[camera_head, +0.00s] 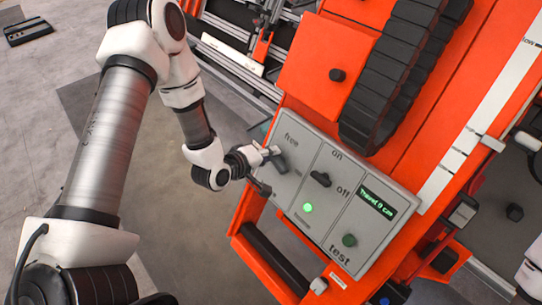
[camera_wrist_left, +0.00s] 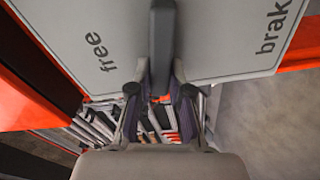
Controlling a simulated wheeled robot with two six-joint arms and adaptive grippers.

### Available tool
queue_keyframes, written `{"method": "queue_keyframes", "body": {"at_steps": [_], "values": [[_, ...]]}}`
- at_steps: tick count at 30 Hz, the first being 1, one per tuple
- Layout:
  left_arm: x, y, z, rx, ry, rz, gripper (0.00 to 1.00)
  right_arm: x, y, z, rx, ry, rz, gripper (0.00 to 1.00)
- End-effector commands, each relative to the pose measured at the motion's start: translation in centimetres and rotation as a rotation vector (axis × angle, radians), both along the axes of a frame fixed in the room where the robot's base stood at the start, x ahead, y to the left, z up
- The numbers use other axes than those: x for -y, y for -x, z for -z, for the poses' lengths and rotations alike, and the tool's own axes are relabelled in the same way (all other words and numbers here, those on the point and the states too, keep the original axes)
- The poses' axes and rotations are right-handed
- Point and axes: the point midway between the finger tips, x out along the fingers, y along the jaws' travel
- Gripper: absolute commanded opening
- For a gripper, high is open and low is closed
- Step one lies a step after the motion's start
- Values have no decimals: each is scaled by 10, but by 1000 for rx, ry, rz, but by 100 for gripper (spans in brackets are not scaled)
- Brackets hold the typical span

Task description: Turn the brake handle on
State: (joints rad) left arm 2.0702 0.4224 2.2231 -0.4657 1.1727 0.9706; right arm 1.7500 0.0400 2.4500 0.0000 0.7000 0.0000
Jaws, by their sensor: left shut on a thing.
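A grey control panel (camera_head: 318,200) is mounted on the orange gantry. The dark brake handle (camera_head: 281,161) is at its left part, near the "free" label. My left gripper (camera_head: 268,163) reaches it from the left and is shut on it. In the left wrist view, the handle (camera_wrist_left: 162,45) stands upright in the picture between the "free" label on the left and the "brake" label on the right. The left fingertips (camera_wrist_left: 160,82) close around its lower end. In the head view, the gripper partly hides the handle. My right gripper is not in view.
The panel also has a black on/off knob (camera_head: 320,179), a lit green lamp (camera_head: 308,208), a green test button (camera_head: 349,240) and a small display (camera_head: 376,199). A black cable chain (camera_head: 392,75) runs above the panel. Open floor (camera_head: 190,245) lies to the left.

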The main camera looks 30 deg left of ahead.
Motion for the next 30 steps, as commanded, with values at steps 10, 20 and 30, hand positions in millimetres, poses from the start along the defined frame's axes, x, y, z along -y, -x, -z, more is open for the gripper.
{"method": "queue_keyframes", "body": {"at_steps": [10,20,30], "values": [[-2,2,6,-63,174,-99,0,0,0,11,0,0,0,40],[-2,3,6,-81,229,-130,0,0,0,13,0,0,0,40],[-2,3,6,-83,230,-131,0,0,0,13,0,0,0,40]]}}
